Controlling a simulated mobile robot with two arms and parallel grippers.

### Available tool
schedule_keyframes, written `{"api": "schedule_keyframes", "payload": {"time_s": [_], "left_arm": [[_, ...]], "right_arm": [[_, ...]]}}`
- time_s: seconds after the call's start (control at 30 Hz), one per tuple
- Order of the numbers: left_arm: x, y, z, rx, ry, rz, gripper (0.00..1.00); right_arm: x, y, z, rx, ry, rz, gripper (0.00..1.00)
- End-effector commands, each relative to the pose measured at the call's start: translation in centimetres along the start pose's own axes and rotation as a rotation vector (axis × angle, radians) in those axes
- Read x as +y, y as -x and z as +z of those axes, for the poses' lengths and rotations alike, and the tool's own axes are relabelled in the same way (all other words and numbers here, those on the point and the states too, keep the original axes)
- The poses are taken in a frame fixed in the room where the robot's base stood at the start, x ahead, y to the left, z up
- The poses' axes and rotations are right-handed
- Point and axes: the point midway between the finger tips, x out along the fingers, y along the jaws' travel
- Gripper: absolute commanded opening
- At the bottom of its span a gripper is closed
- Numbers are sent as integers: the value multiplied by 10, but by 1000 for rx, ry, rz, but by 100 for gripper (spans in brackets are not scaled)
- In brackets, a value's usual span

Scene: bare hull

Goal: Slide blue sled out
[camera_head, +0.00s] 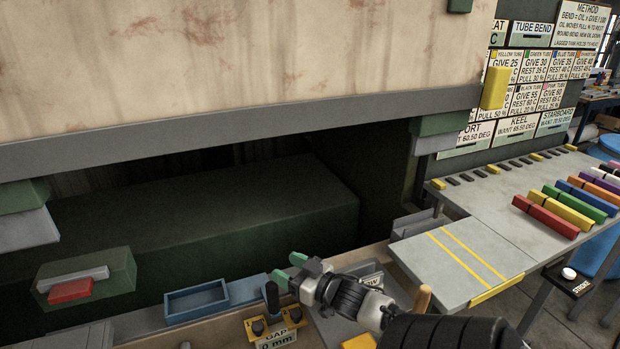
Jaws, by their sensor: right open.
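A blue, shallow, open-topped frame (197,301) sits on the grey-blue ledge at the front of the dark opening. It may be the blue sled, but I cannot tell for sure. My right gripper (290,269) reaches in from the lower right, with green fingertips apart and nothing between them. It is to the right of the blue frame, apart from it, just behind a black-knobbed lever (272,298) on a yellow bracket. My left gripper is not in view.
A rust-stained panel (240,60) with a grey lower edge overhangs the opening. A dark green block (200,215) lies inside. A green box with a red piece (70,291) is at left. A "GAP 0 mm" sign (277,338) is in front.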

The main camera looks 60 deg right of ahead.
Motion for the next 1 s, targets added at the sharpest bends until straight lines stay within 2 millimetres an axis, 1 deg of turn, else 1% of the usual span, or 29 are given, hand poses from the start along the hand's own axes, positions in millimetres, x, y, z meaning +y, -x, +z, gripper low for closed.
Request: {"api": "schedule_keyframes", "payload": {"time_s": [0.03,0.1,0.2,0.3,0.4,0.57,1.0], "left_arm": [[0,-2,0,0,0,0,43],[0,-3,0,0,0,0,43],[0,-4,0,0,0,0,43],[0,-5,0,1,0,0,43],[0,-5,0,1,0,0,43],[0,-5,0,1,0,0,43],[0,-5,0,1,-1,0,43]], "right_arm": [[2,10,-4,-3,4,-3,59],[5,21,-11,-4,2,-1,59],[9,34,-20,-3,2,-1,59],[12,43,-26,-2,0,0,59],[13,49,-30,-1,0,0,59],[14,51,-32,1,0,-1,59],[14,51,-32,1,0,-1,59]]}}
